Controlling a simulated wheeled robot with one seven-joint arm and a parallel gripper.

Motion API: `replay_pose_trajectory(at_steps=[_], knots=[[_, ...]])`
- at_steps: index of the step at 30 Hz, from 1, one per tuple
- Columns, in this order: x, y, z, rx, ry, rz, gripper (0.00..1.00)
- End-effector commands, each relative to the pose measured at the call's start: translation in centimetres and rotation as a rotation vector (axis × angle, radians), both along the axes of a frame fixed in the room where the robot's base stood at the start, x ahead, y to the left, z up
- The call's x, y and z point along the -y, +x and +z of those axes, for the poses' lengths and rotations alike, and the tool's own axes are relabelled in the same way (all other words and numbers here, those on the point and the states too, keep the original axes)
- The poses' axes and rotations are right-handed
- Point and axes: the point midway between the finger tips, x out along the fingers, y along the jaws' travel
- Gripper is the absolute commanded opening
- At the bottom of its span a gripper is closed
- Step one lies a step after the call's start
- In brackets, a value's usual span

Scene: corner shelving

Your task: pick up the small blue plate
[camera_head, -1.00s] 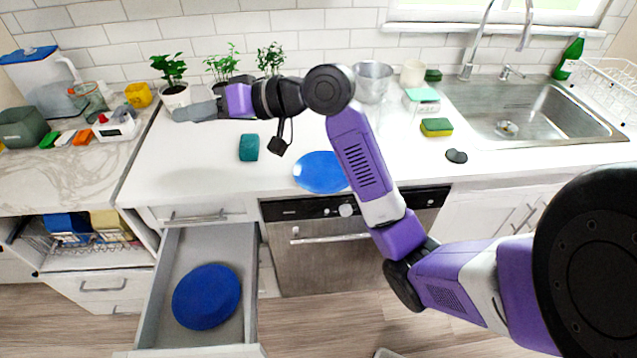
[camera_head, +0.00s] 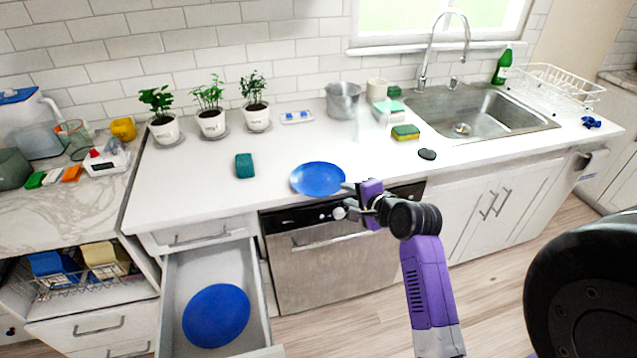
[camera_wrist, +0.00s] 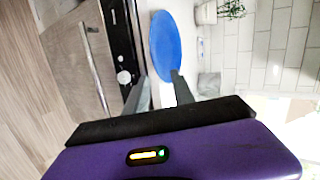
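A bright blue plate (camera_head: 318,178) lies on the white counter near its front edge, above the dishwasher. It also shows in the wrist view (camera_wrist: 165,48), beyond my fingertips. A darker blue plate (camera_head: 216,316) that looks larger lies in the open drawer below. My gripper (camera_head: 346,198) is at the counter's front edge, just beside the right front rim of the plate on the counter. In the wrist view my gripper (camera_wrist: 160,84) has its two fingers apart with nothing between them. Whether a fingertip touches the plate, I cannot tell.
The open drawer (camera_head: 263,290) juts out at the lower left, beside the dishwasher (camera_head: 325,268). A teal sponge-like block (camera_head: 244,165) lies left of the plate. A dark flat object (camera_head: 427,154) and a yellow-green sponge (camera_head: 405,132) lie right. Potted plants (camera_head: 211,122) stand behind.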

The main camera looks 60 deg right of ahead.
Motion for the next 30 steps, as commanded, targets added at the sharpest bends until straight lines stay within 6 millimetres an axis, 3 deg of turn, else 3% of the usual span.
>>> replay_pose_trajectory(at_steps=[21,29,30], knots=[[3.8,4.8,-4.2,0.005,0.006,-0.001,0.30],[4.0,5.0,-4.3,0.004,0.005,0.000,0.30],[4.0,5.0,-4.3,0.004,0.005,0.000,0.26]])
